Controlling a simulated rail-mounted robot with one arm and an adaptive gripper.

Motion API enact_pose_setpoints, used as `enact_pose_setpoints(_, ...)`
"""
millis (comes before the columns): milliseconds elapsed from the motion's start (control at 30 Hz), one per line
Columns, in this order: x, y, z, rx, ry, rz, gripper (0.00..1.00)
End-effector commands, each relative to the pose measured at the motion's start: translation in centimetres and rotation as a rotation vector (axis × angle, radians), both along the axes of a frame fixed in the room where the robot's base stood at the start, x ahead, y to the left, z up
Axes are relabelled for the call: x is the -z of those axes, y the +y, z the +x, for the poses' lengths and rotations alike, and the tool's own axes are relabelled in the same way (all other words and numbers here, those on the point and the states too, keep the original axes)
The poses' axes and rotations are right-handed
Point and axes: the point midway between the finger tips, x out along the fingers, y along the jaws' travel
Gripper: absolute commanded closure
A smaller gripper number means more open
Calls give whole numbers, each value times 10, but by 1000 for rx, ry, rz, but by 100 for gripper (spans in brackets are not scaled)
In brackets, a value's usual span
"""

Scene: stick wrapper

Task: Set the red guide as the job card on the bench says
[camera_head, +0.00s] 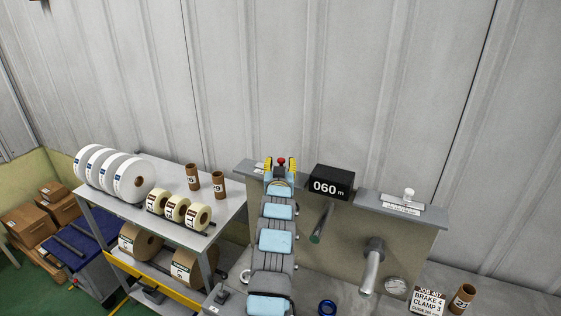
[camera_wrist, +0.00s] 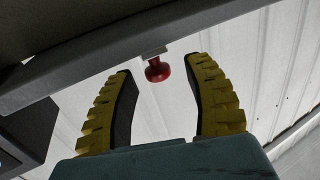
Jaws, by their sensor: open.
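The red guide's knob (camera_head: 281,161) is a small red button shape at the top edge of the machine in the head view. In the wrist view the red knob (camera_wrist: 157,70) hangs from a grey bar, between the tips of my gripper. My gripper (camera_head: 281,167) has yellow ribbed fingers, spread open with a gap on each side of the knob. The gripper also fills the wrist view (camera_wrist: 159,66). The job card (camera_head: 428,301) lies at the lower right; it reads BRAKE 4 and CLAMP 2, and its small guide line is too blurred to read surely.
A black display (camera_head: 331,184) reading 060 m stands just right of my gripper. A shelf (camera_head: 222,222) with rolls stands left. A blue ring (camera_head: 327,307) lies in front.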

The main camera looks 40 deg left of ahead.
Motion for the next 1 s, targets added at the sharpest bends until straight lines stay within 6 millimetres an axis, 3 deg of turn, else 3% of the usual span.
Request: enact_pose_setpoints(1000, -1, -59, -72, -1, -2, 2, 48)
